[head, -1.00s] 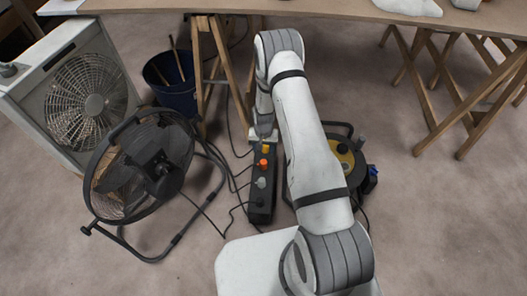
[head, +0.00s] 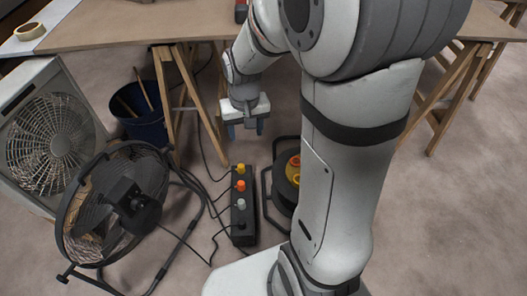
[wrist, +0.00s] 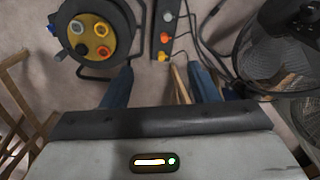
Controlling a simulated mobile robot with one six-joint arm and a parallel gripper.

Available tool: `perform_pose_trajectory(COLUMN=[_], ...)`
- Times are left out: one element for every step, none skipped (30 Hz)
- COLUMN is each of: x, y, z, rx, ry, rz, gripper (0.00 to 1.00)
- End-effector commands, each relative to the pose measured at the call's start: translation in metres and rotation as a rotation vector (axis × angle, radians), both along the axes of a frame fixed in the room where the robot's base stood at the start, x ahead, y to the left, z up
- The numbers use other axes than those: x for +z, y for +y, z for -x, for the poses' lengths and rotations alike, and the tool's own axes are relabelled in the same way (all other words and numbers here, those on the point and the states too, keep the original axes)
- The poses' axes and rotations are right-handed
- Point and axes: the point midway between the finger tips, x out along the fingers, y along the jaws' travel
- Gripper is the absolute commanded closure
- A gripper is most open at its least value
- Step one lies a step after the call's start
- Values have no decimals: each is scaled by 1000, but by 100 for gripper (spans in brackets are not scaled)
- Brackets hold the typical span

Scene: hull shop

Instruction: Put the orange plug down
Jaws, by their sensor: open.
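The orange plug (head: 240,185) stands upright on the black power strip (head: 243,229) on the floor, between a yellow plug (head: 240,168) and a grey plug (head: 240,203). The orange plug also shows in the wrist view (wrist: 165,38), beyond my fingers. My gripper (head: 247,130) hangs above and beyond the strip's far end, its blue fingers pointing down. In the wrist view my gripper (wrist: 163,82) has its fingers wide apart, with nothing held between them. It is clear of all the plugs.
A cable reel (wrist: 95,38) with coloured round fittings stands beside the strip, partly hidden by my arm in the head view. A round fan (head: 115,205), a box fan (head: 50,135) and a blue bucket (head: 143,128) are left. Wooden trestles (head: 195,95) carry a table. Cables cross the floor.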

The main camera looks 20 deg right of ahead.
Motion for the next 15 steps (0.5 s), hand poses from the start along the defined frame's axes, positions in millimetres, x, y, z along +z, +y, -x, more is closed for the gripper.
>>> perform_pose_trajectory(x=[16, 22, 30, 35, 40, 45, 48, 50, 53, 54, 55, 56, 57, 57, 58], y=[0, 0, 0, 0, 0, 0, 0, 0, 0, 0, 0, 0, 2, 2, 2], z=[19, 30, 45, 56, 66, 78, 87, 95, 105, 111, 116, 122, 125, 128, 130], rx=[12, 19, 30, 38, 45, 53, 60, 66, 72, 76, 80, 84, 85, 87, 89], ry=[-13, -16, -19, -20, -23, -25, -26, -29, -29, -31, -32, -31, -32, -32, -32], rz=[1, 2, 3, 3, 4, 5, 6, 6, 7, 7, 8, 8, 8, 8, 8], gripper=[46, 46, 46, 46, 46, 46, 46, 46, 46, 46, 46, 46, 46, 46, 46])
